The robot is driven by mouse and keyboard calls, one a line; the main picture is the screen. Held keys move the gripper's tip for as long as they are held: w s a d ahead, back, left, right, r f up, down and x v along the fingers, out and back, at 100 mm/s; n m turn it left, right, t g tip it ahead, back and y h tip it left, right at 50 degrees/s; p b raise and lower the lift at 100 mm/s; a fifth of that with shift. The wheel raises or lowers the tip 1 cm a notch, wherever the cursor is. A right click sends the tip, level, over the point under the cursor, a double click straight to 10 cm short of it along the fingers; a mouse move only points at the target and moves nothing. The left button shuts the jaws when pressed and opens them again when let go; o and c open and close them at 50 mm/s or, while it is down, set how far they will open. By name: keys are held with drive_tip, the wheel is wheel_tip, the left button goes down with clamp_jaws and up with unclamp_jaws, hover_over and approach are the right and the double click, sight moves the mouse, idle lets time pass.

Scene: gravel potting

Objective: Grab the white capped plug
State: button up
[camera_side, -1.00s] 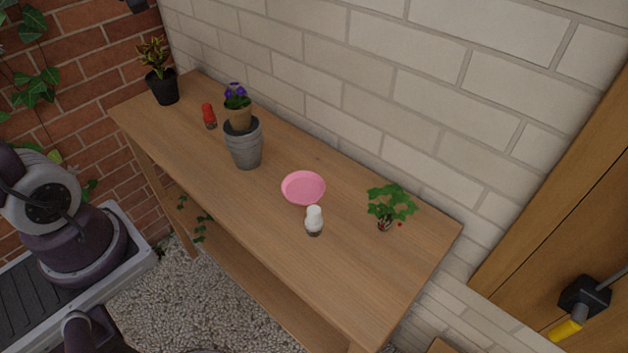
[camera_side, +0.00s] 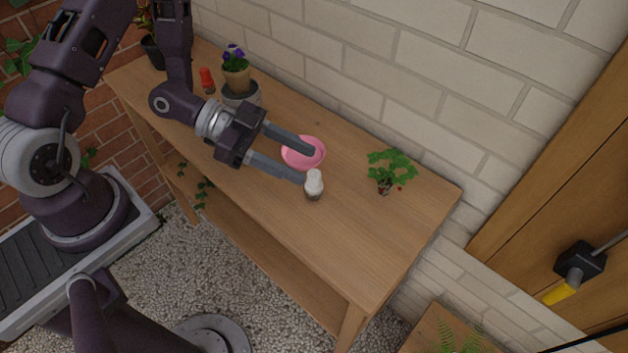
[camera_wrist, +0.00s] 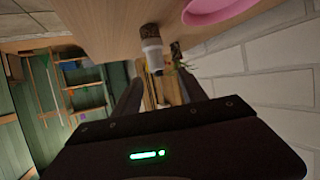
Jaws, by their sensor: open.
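The white capped plug (camera_side: 314,183) stands upright on the wooden table, with a white top and a darker lower part. It also shows in the wrist view (camera_wrist: 152,52), ahead of my fingers. My gripper (camera_side: 308,164) is open and empty, held over the table to the left of the plug. In the side view one fingertip appears close to the plug's upper left and the other lies over the pink dish; whether the near finger touches the plug I cannot tell.
A pink dish (camera_side: 318,160) sits just behind the plug. A small leafy plant (camera_side: 390,168) stands to the right. A grey pot (camera_side: 247,92) with a flower pot, and a red-capped plug (camera_side: 207,78), stand at the back left. The table's front right is clear.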

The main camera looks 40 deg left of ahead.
sight(321, 182)
drive_tip(key=shift+f, duration=0.7)
drive_tip(key=shift+w+d+f, duration=0.1)
drive_tip(key=shift+d+f, duration=0.2)
drive_tip(key=x, duration=0.6)
drive_tip(key=shift+d+f, duration=0.1)
drive_tip(key=shift+f, duration=0.3)
clamp_jaws()
